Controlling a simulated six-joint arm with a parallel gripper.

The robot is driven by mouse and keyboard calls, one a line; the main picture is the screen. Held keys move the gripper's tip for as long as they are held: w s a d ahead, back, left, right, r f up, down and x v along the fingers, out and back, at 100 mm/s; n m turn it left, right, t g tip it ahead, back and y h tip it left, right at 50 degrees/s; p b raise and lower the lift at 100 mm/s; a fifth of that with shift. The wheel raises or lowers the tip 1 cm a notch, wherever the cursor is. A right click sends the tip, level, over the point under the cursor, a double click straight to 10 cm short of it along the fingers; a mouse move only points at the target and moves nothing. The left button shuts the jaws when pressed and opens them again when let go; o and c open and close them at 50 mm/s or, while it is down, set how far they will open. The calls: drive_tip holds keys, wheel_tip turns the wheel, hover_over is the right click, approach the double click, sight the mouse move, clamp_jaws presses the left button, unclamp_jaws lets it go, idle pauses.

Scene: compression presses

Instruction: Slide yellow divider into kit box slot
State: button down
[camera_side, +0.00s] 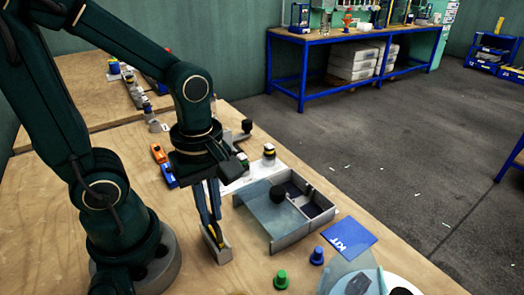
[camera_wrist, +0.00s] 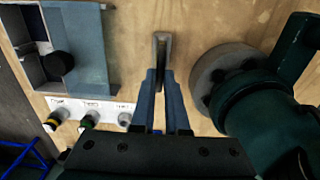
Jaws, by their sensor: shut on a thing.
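The yellow divider (camera_side: 212,231) shows as a thin yellow strip in a narrow grey holder (camera_side: 222,252) on the wooden table, in the side view. My gripper (camera_side: 214,220) points down at the holder and is shut on the divider; its fingers hide much of it. In the wrist view my gripper's fingers (camera_wrist: 162,77) reach the grey holder (camera_wrist: 162,40), and no yellow is clear there. The kit box (camera_side: 291,239), grey-walled with dark compartments, lies right of my gripper in the side view. It also shows at upper left in the wrist view (camera_wrist: 103,50).
A dark round knob (camera_side: 278,194) is at the kit box. A blue KIT card (camera_side: 349,237), a green peg (camera_side: 281,280) and a blue peg (camera_side: 317,256) are near it. Orange (camera_side: 158,153) and blue blocks stand behind my gripper. Bare table lies between holder and box.

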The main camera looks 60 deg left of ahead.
sight(211, 217)
drive_tip(key=shift+r, duration=2.1)
drive_tip(key=shift+r, duration=1.9)
drive_tip(key=w+r+m, duration=0.6)
drive_tip(key=w+m, duration=0.6)
drive_tip(key=m, duration=0.2)
drive_tip(key=w+f+m, duration=0.4)
drive_tip(key=w, duration=0.4)
